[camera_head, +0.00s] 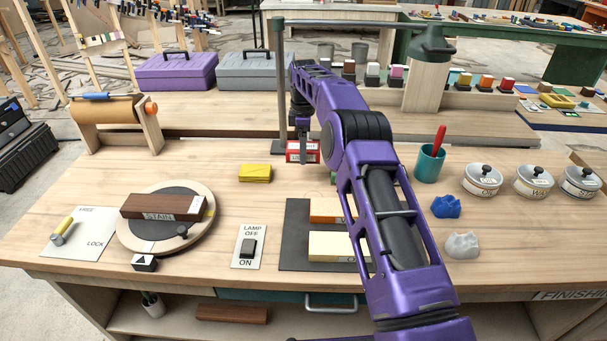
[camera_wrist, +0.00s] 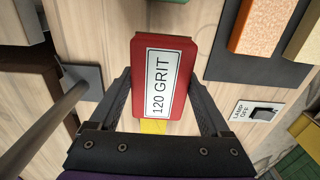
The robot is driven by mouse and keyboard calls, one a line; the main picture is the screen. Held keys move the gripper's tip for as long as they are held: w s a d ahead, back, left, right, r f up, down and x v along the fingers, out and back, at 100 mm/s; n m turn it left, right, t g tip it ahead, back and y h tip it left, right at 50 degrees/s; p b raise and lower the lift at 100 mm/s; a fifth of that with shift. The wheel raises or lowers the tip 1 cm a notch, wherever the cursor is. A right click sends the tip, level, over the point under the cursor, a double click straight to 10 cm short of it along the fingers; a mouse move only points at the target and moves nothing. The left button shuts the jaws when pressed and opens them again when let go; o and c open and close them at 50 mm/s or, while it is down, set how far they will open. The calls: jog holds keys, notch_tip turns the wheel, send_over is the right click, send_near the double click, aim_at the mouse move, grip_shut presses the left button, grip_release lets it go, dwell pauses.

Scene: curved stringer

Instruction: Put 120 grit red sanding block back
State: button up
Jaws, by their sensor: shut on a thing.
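The red sanding block (camera_wrist: 177,60) has a white label reading "120 GRIT" in the wrist view. My gripper (camera_wrist: 163,98) is shut on it, one finger on each side. In the head view the red block (camera_head: 294,157) is near the bench's back edge, beside the grey post, with my gripper (camera_head: 304,150) pointing down at it. Whether it touches the bench top is hard to tell. A dark mat (camera_head: 292,226) lies nearer the front, holding an orange block (camera_head: 326,208) and a cream block (camera_head: 332,245). My arm covers the mat's right side.
A grey post (camera_head: 282,85) stands close left of my gripper. A folded yellow piece (camera_head: 255,172), lamp switch (camera_head: 248,247) and turntable (camera_head: 166,245) with a brown block lie left. A teal cup (camera_head: 430,163) and several tins stand right. The bench is bare around the yellow piece.

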aim_at(304, 178)
notch_tip(304, 178, down, 8)
jog(key=shift+r, duration=0.1)
dwell(0.4)
jog(key=shift+f+b, duration=0.25)
jog(key=shift+b, duration=0.1)
jog(key=o, duration=1.3)
notch_tip(304, 178, up, 12)
jog(key=shift+r+p, duration=0.25)
jog(key=shift+p, duration=0.55)
